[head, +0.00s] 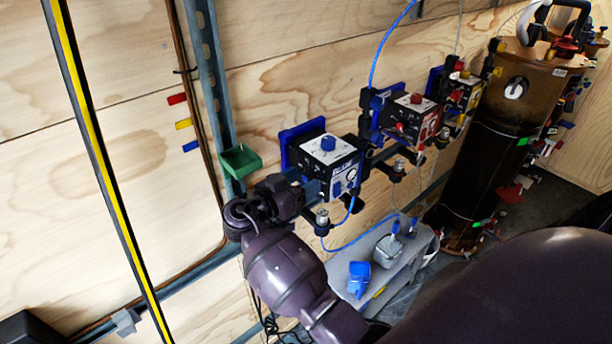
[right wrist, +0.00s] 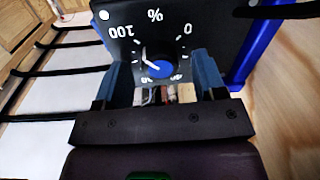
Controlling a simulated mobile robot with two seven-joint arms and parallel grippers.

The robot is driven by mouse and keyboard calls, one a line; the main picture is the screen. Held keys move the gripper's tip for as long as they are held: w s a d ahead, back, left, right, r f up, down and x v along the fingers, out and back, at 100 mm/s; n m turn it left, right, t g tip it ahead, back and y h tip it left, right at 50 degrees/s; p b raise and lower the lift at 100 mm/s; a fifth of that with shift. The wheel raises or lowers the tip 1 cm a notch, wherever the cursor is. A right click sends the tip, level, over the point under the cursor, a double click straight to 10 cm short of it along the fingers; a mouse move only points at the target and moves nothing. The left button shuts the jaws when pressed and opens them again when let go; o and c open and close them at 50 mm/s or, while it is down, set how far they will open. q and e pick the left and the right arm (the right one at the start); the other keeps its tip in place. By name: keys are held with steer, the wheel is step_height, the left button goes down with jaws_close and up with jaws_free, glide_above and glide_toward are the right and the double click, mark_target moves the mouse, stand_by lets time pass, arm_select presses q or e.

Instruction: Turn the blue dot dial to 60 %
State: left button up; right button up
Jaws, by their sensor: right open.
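The blue dot dial (right wrist: 160,67) is on a black panel (right wrist: 165,25) with a scale marked %, 100 and 0, seen upside down in the right wrist view. Its white pointer slants left, near the 100 side; the lower scale marks are partly hidden. My right gripper (right wrist: 163,90) is open, its fingers apart below and to either side of the dial. In the head view my right gripper (head: 290,196) is at the left side of the blue pump box (head: 333,163); I cannot make out the dial there. My left gripper is not in view.
A red-marked box (head: 410,115) and a yellow-marked box (head: 466,92) are mounted further right. A green tray (head: 240,161) is on the wall just above my arm. Blue tubing (head: 360,240) hangs below the boxes. A tall brown cylinder (head: 490,140) stands at right.

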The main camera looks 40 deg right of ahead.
steer(key=shift+d, duration=0.15)
steer(key=shift+c, duration=0.5)
steer(key=c, duration=0.8)
